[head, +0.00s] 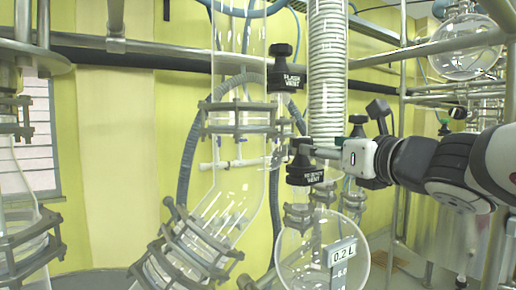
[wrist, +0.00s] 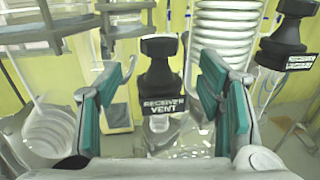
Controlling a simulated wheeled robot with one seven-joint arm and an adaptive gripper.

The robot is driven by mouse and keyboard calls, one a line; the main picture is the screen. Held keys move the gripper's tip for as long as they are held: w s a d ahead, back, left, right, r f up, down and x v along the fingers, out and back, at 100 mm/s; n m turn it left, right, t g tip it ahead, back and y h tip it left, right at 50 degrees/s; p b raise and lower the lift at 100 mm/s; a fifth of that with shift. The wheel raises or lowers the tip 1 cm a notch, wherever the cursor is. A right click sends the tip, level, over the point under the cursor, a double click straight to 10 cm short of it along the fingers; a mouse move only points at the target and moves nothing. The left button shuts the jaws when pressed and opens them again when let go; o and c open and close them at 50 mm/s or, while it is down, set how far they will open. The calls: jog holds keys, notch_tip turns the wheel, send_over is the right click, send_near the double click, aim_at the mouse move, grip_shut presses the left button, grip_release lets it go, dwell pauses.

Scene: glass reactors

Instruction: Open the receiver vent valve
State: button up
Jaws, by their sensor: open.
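The receiver vent valve (head: 304,164) is a black knob with a white-lettered "RECEIVER VENT" label, on top of the round glass receiver (head: 290,250). In the wrist view the knob (wrist: 160,65) stands upright between the two teal-padded fingers of my gripper (wrist: 163,97), with a gap on each side. In the head view my gripper (head: 318,150) reaches in from the right at the knob's height, its fingers beside the knob. The gripper is open and holds nothing. The head view hides part of the finger contact area.
A similar black "FLASK VENT" knob (head: 283,68) stands higher, left of my gripper. Another black labelled knob (wrist: 285,42) is at the wrist view's right. A coiled glass condenser (head: 328,60) rises behind. Metal rails (head: 403,95) stand at the right.

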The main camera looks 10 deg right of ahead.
aim_at(302, 142)
jog(key=x, duration=0.6)
jog(key=shift+w, duration=0.4)
jog(key=shift+c, duration=0.5)
jog(key=c, duration=1)
